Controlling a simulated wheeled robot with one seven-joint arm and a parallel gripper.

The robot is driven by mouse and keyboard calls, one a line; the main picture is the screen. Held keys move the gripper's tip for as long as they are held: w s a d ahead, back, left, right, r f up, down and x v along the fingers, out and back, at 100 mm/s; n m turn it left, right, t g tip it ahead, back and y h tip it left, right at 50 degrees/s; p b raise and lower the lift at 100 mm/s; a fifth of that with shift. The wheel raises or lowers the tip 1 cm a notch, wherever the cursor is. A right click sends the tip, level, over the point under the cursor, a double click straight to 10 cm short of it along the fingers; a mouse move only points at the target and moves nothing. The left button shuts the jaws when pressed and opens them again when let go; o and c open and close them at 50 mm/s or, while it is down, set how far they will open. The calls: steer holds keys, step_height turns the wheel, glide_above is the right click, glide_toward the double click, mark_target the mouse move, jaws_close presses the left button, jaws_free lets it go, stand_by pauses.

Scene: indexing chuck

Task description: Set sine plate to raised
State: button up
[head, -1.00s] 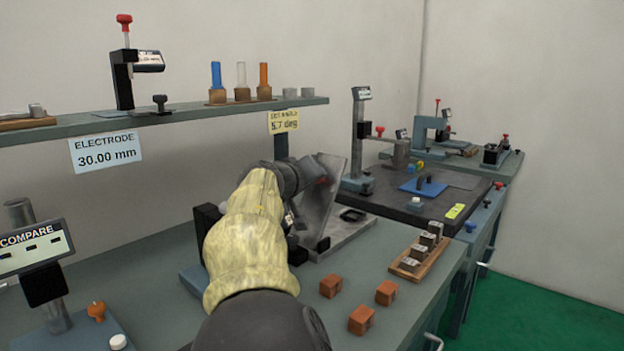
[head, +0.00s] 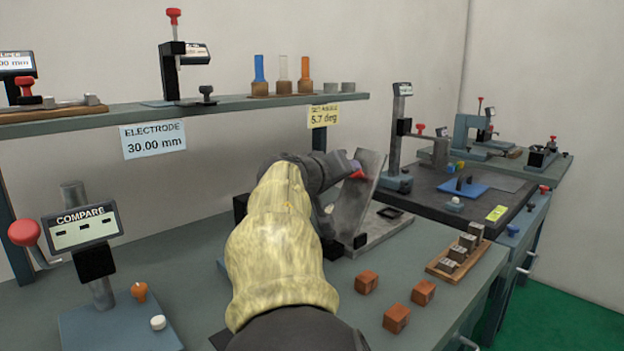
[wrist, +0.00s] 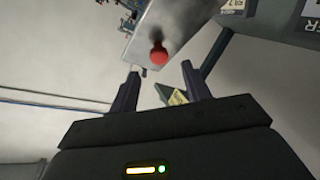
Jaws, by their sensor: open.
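The sine plate (head: 358,195) is a grey metal plate that stands tilted steeply up from its flat base (head: 385,228) on the bench. A red knob (wrist: 159,55) on a short dark stem shows on the plate in the wrist view; in the head view a bit of red (head: 357,172) shows at the plate's upper edge. My gripper (wrist: 155,85) is open, with the knob a little beyond and between its two fingertips. I see no contact.
Several orange-brown blocks (head: 396,318) and a wooden rack of grey blocks (head: 457,256) sit on the bench to the right. A compare gauge (head: 82,228) stands at left. A shelf (head: 220,105) runs above, with a yellow 5.7 deg label (head: 324,115).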

steer(key=v, duration=1.2)
steer(key=shift+s+a, duration=0.1)
steer(key=shift+s, duration=0.05)
